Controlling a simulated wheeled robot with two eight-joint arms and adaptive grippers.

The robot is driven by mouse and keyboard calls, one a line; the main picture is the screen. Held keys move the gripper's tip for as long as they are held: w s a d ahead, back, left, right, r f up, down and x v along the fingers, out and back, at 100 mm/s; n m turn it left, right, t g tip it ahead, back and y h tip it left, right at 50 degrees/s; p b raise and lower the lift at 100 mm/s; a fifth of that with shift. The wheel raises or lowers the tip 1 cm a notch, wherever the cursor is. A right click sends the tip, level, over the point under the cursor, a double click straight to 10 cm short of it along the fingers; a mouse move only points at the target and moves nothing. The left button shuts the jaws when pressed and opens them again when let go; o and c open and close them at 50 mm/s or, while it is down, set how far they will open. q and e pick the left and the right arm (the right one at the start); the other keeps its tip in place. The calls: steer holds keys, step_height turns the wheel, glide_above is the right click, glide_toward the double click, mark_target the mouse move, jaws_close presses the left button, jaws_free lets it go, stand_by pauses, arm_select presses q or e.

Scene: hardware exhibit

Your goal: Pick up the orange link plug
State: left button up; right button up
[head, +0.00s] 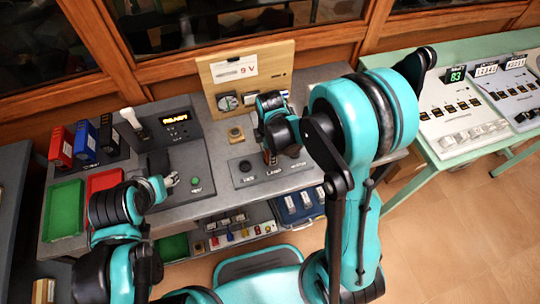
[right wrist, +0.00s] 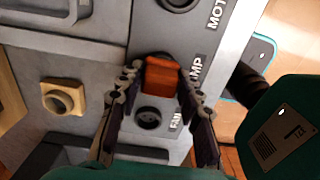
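The orange link plug (right wrist: 166,76) is seated in the socket panel (right wrist: 150,33), beside the partly covered "LAMP" label in the right wrist view. In the head view only a bit of orange (head: 269,158) shows below my right gripper (head: 270,150). In the right wrist view my right gripper (right wrist: 162,72) has its fingers on either side of the plug. A small gap shows at the left finger, and the right finger looks close to the plug. My left gripper (head: 172,181) hovers near the green button (head: 195,181); its fingers are too small to judge.
An upright wooden board (head: 245,72) stands behind the socket panel. A yellowish square knob (right wrist: 63,99) is left of the plug. Green (head: 63,210) and red (head: 104,181) trays lie at the left. A green table (head: 432,152) with meters stands at the right.

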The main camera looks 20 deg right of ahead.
steer(key=shift+r, duration=0.1)
step_height(320, 180, up, 5)
steer(key=shift+s+d+f+p, duration=0.1)
steer(key=shift+d+f+p, duration=0.1)
steer(key=shift+p, duration=0.9)
steer(key=s+d+r+p, duration=0.3)
steer(key=s+d+r, duration=0.3)
steer(key=d, duration=0.3)
steer(key=shift+s, duration=0.45)
